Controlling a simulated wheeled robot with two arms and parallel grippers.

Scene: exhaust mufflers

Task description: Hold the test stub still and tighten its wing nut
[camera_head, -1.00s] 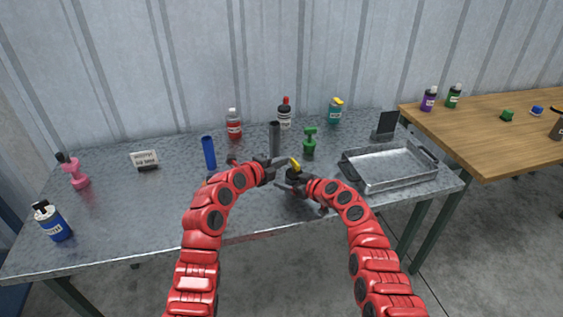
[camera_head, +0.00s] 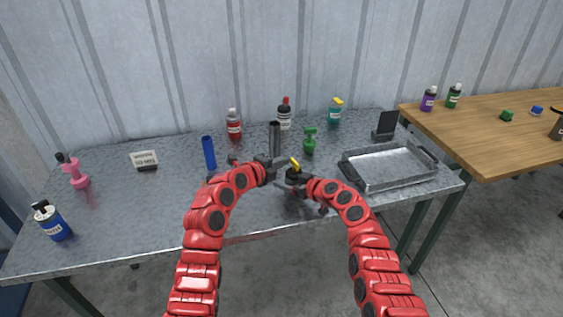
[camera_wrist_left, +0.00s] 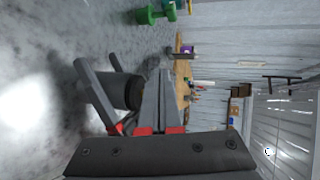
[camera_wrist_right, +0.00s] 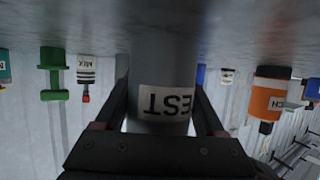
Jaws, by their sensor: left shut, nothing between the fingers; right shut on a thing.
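The test stub is a grey cylinder with a white label, printed upside down in the right wrist view (camera_wrist_right: 165,60). It stands near the table's front edge, and its dark top shows in the head view (camera_head: 295,175). My right gripper (camera_head: 297,182) is shut around the stub, one finger on each side of the label. My left gripper (camera_head: 280,163) is shut and empty beside the wing nut. In the left wrist view its closed fingers (camera_wrist_left: 160,75) lie beside the dark stub (camera_wrist_left: 128,90); the wing nut is not visible there.
A metal tray (camera_head: 352,178) lies to the right. Several bottles line the back. The metal table's left middle is mostly clear.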

